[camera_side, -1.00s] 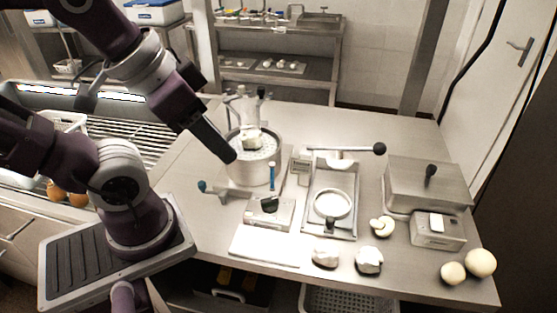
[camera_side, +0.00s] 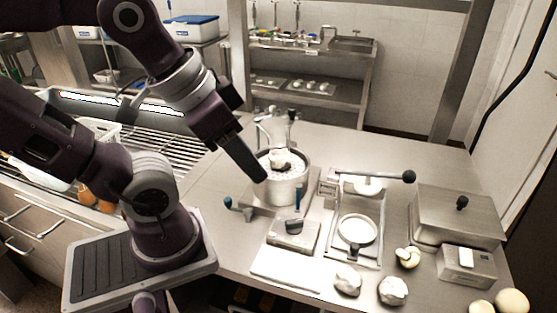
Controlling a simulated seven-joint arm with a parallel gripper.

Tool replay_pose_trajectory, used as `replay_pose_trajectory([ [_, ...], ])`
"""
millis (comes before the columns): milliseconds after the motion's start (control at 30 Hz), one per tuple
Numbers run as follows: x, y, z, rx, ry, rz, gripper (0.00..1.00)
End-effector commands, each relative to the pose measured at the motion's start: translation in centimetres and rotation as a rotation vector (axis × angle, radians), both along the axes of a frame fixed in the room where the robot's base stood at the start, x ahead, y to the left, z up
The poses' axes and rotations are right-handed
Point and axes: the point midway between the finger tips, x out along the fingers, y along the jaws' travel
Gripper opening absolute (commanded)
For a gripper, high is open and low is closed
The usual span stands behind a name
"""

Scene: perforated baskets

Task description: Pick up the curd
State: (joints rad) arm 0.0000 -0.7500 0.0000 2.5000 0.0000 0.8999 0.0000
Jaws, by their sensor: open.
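A white, lumpy curd (camera_side: 280,157) sits at the top of a round metal pot (camera_side: 284,189). Two more white curd-like lumps lie on the table's front part, one on the left (camera_side: 347,281) and one on the right (camera_side: 393,290). The picture does not tell which is the task's curd. My gripper (camera_side: 261,177) is open and points down to the right, its dark fingers overlapping the pot's left rim in the picture. It is left of and a little below the curd in the pot, with nothing visible in it. The gap between the fingers is hidden from this side.
A metal press frame (camera_side: 357,247) with a long lever stands right of the pot. A small device (camera_side: 293,236) and a white board (camera_side: 286,274) are in front. A lidded metal box (camera_side: 458,218), a scale-like box (camera_side: 467,266) and round pale balls (camera_side: 512,302) are at right.

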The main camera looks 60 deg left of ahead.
Motion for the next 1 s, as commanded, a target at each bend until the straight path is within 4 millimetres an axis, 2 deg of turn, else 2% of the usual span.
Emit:
replay_pose_trajectory([
  [267,0.0,0.0,0.0,0.000,0.000,0.000,0.42],
  [300,0.0,0.0,0.0,0.000,0.000,0.000,0.44],
  [400,0.0,0.0,0.0,0.000,0.000,0.000,0.61],
  [700,0.3,0.2,0.0,-0.008,0.007,0.028,0.61],
  [767,1.6,0.8,-0.1,-0.037,0.035,0.126,0.61],
  [867,5.4,3.6,-0.8,-0.146,0.110,0.451,0.61],
  [900,7.0,5.2,-1.4,-0.202,0.138,0.605,0.61],
  [1000,10.3,10.2,-3.3,-0.345,0.190,0.976,0.61],
])
